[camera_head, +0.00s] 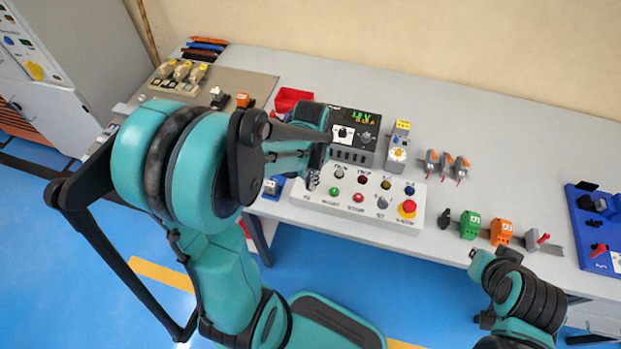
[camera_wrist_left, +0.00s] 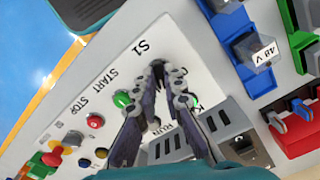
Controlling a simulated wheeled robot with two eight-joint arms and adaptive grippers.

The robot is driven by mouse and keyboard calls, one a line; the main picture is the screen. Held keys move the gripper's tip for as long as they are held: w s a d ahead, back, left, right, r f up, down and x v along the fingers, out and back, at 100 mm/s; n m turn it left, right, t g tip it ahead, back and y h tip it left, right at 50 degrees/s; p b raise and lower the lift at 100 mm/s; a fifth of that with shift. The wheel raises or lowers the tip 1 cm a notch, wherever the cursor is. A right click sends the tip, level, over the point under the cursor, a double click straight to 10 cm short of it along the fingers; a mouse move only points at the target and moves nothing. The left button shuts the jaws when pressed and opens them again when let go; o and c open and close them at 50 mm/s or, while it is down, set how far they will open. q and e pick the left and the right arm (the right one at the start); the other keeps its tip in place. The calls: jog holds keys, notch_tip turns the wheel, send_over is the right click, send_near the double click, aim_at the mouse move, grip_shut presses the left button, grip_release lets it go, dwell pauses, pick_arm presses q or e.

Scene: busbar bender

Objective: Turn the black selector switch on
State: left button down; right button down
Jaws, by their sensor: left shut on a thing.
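The white control panel (camera_head: 352,212) lies on the table and carries lamps, a green button (camera_head: 334,191), a red button (camera_head: 358,197) and a red emergency stop (camera_head: 407,209) on yellow. My left gripper (camera_head: 312,181) is at the panel's left end, beside the green button. In the left wrist view, its fingertips (camera_wrist_left: 166,72) are close together over the spot by the S1 label (camera_wrist_left: 143,48). They are shut on the black selector switch there, which they almost wholly hide. I cannot tell the knob's angle.
A dark meter box (camera_head: 352,138) with a green display stands behind the panel. A red bin (camera_head: 292,99) is farther back. Green (camera_head: 470,228) and orange (camera_head: 501,232) blocks stand right of the panel. The table's back right is clear.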

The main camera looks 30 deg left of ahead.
pick_arm(q)
jog(key=shift+m, duration=1.9)
jog(key=c, duration=1.6)
grip_release()
notch_tip(320, 180, up, 12)
